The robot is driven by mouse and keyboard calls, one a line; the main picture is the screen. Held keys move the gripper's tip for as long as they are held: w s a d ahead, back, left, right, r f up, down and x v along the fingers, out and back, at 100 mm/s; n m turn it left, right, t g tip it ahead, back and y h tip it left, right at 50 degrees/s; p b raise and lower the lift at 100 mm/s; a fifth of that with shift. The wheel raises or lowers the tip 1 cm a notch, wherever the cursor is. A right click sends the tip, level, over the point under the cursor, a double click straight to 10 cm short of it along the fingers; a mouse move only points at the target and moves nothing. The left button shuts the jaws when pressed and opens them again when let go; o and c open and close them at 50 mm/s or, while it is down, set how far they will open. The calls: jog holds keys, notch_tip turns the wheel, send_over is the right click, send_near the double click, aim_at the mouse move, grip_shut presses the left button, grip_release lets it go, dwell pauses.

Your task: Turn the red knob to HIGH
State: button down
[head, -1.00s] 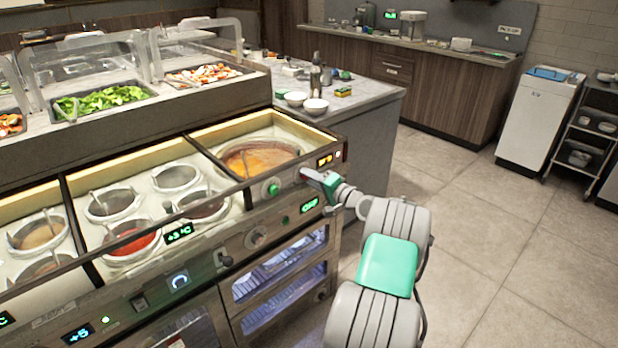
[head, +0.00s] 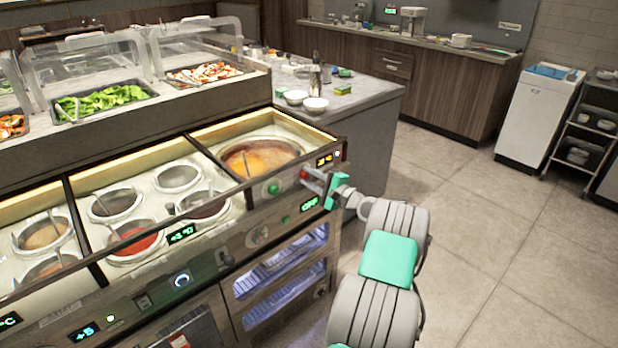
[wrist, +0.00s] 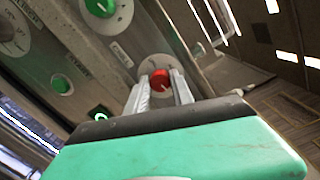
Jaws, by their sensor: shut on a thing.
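The red knob (head: 304,173) is on the front panel of the sauce-well counter, near its right end. In the wrist view the red knob (wrist: 160,79) sits between my two finger pads, on a pale round dial. My gripper (head: 312,181) reaches the panel from the right and is shut on the knob. In the wrist view my gripper (wrist: 160,90) has one finger on each side of the knob. The fingers hide part of the dial, and I cannot read its markings or the knob's setting.
A green knob (head: 273,188) is just left of the red one; it also shows in the wrist view (wrist: 100,5). An orange display (head: 324,161) and a green display (head: 309,204) are close by. Open floor (head: 470,230) lies to the right.

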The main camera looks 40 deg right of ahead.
dwell(0.3)
jog(key=c, duration=1.1)
grip_release()
